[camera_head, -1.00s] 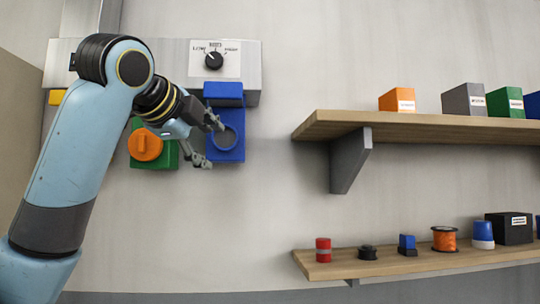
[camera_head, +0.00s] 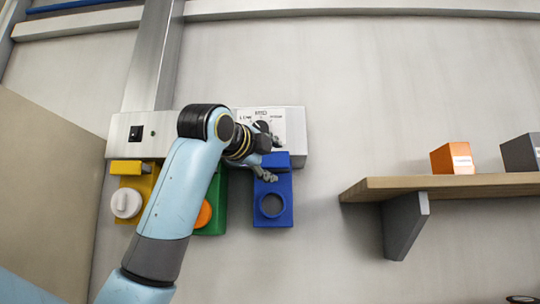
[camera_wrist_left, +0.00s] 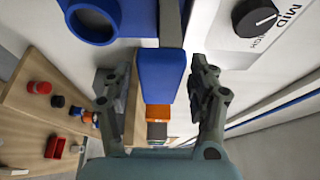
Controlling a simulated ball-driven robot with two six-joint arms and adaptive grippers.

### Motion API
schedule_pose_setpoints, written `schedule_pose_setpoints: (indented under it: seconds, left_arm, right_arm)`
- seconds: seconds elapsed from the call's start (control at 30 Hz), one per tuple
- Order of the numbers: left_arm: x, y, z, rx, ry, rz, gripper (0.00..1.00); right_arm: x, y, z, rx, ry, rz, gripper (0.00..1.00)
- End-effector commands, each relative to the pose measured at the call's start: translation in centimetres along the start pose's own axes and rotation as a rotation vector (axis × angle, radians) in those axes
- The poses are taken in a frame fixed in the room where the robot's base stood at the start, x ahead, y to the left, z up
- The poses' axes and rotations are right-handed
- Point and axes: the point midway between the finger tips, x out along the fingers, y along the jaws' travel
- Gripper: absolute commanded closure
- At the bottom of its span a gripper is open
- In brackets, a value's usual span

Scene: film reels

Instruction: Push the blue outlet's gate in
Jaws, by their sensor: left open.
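The blue outlet (camera_head: 285,213) is a blue plate with a round ring on the wall. Its blue gate (camera_head: 281,160) is a block sticking out at the top, under the grey box. In the left wrist view the outlet's ring (camera_wrist_left: 93,18) is at upper left and the gate (camera_wrist_left: 161,73) points towards me. My left gripper (camera_head: 268,158) is open at the gate, partly covering its left side. In the left wrist view its fingers (camera_wrist_left: 155,84) appear on either side of the gate; I cannot tell whether they touch it. My right gripper is not in view.
The grey box (camera_head: 296,130) carries a black knob (camera_head: 262,127) close by the left gripper. Green (camera_head: 220,205) and yellow (camera_head: 136,184) outlets are to the left, the green partly behind my arm. A wooden shelf (camera_head: 450,187) is at right; the wall between is clear.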

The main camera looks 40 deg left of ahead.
Motion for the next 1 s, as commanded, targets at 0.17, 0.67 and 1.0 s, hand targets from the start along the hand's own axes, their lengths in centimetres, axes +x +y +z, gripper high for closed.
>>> schedule_pose_setpoints:
  seconds: [0.17,0.67,1.0]
  left_arm:
    - [0.31,0.05,-0.01,0.0,0.0,-0.001,0.4]
    - [0.28,0.09,-0.02,0.0,0.001,0.001,0.89]
    - [0.47,0.15,0.05,0.0,0.0,0.003,1.0]
  right_arm:
    - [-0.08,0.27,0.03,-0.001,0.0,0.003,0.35]
    - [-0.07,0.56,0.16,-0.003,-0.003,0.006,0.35]
    - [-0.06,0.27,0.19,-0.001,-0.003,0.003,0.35]
